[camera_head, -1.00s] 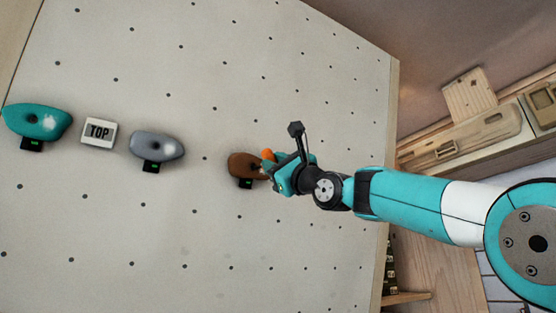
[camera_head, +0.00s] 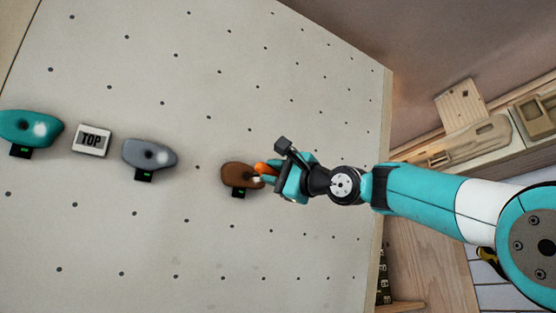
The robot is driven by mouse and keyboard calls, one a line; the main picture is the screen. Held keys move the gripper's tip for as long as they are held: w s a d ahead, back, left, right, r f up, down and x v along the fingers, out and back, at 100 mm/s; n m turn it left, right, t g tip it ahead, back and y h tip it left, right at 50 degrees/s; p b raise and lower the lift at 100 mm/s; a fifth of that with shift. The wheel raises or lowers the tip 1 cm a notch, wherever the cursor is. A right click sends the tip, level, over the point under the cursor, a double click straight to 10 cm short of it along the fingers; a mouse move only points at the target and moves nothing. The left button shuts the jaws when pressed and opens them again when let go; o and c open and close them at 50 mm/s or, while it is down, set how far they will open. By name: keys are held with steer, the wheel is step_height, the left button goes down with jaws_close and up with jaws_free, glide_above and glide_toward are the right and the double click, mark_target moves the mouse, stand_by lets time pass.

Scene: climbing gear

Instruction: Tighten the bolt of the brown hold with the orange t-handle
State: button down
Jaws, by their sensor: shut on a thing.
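The brown hold (camera_head: 238,176) is mounted on the pale climbing wall, with a small dark box showing a green light below it. My gripper (camera_head: 268,175) is at the right side of the brown hold and is shut on the orange t-handle (camera_head: 262,168). Only a bit of the orange handle shows between the jaws and the hold. The bolt of the brown hold is hidden or too small to make out, so I cannot tell whether the tool sits in it.
The wall (camera_head: 300,240) has rows of small holes. A wooden bench (camera_head: 470,150) with trays stands at the right.

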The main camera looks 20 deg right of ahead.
steer(key=n+g+h+p, duration=0.1)
steer(key=n, duration=0.2)
steer(key=shift+n, duration=0.3)
steer(key=n+g+h, duration=0.1)
steer(key=n, duration=0.2)
steer(key=shift+a+h, duration=0.1)
steer(key=shift+h, duration=0.2)
steer(key=n+h, duration=0.1)
steer(key=n, duration=0.1)
steer(key=shift+a+f+n+h, duration=0.1)
steer(key=shift+n+h, duration=0.2)
steer(key=shift+w+f+n+h, duration=0.1)
steer(key=shift+n+h, duration=0.9)
